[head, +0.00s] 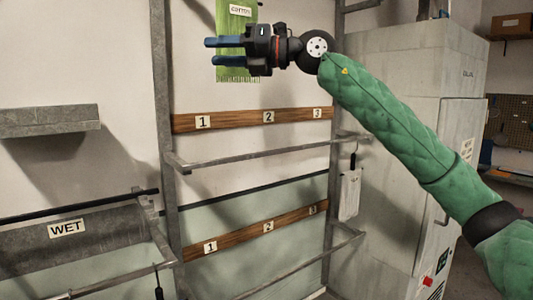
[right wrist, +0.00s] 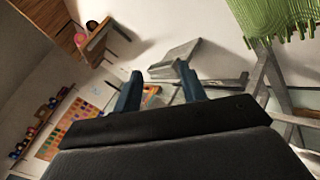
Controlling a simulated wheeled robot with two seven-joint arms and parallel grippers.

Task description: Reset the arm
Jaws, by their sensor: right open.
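My right gripper (head: 226,51) is raised high at the top middle of the head view, its blue fingers pointing left. The fingers are apart with nothing between them. They also show in the right wrist view (right wrist: 158,90), open and empty. My right arm in its green quilted sleeve (head: 400,125) reaches in from the lower right. A green fringed cloth (head: 237,20) with a paper label hangs on the wall behind the gripper; part of it is hidden by the gripper. My left gripper is not in either view.
A metal rack has upper and lower rails (head: 265,153) below wooden boards (head: 255,119) numbered 1 to 3. A trough labelled WET (head: 95,248) stands at lower left, under a grey shelf (head: 50,121). A tall pale cabinet (head: 390,90) stands behind my right arm.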

